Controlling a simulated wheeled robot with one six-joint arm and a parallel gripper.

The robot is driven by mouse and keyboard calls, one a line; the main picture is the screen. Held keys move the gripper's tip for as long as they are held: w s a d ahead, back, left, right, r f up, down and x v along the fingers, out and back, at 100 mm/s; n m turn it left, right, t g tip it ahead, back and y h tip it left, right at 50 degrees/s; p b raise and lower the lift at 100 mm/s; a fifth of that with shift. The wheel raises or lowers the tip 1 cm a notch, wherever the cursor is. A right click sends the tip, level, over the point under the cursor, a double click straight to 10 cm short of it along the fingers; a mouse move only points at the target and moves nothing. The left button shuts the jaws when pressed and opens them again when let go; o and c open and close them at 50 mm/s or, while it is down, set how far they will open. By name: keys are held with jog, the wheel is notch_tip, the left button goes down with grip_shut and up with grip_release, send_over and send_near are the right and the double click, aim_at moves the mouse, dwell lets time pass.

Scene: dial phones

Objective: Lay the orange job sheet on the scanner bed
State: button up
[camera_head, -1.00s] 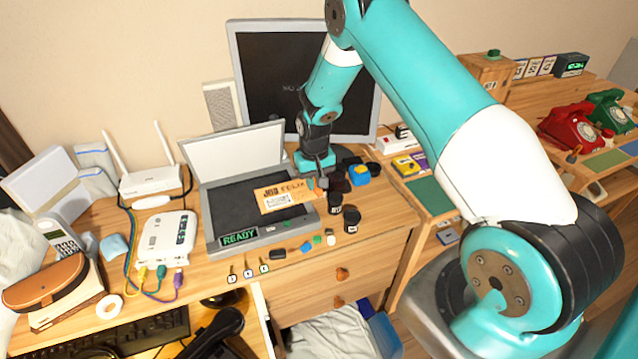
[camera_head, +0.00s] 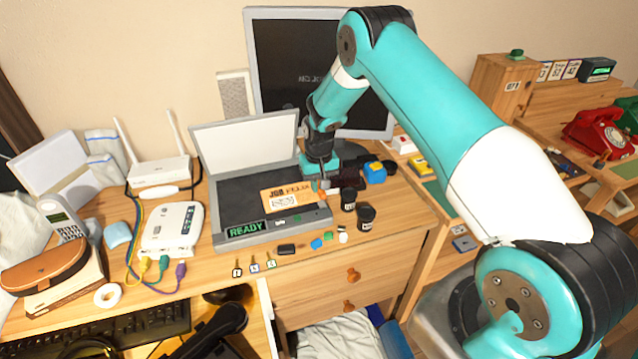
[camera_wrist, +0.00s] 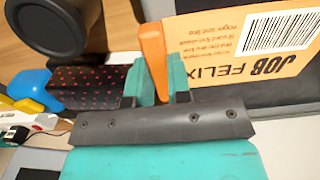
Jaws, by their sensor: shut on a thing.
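The orange job sheet (camera_head: 287,197), printed with a barcode label, is over the right part of the dark scanner bed (camera_head: 238,197). The scanner's pale lid (camera_head: 245,146) stands open behind it. My gripper (camera_head: 321,186) is at the sheet's right end. In the wrist view, its teal fingers (camera_wrist: 154,78) are shut on an upright orange tab (camera_wrist: 153,55) beside the printed sheet (camera_wrist: 240,42). I cannot tell whether the sheet touches the bed or hovers just above it.
A green READY display (camera_head: 245,231) is on the scanner's front edge. Dark cups (camera_head: 366,217) and a blue item (camera_head: 375,172) stand to its right. A monitor (camera_head: 300,70) stands behind, a white router box (camera_head: 173,229) to the left. Small items lie in front.

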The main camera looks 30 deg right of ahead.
jog(key=o, duration=0.9)
jog(key=shift+d, duration=0.1)
jog(key=r+b, duration=0.1)
jog(key=r, duration=1)
jog(key=r+b, duration=0.1)
jog(key=r, duration=0.5)
jog(key=shift+a+r+b, duration=0.25)
jog(key=shift+r+b, duration=0.05)
jog(key=shift+b, duration=0.05)
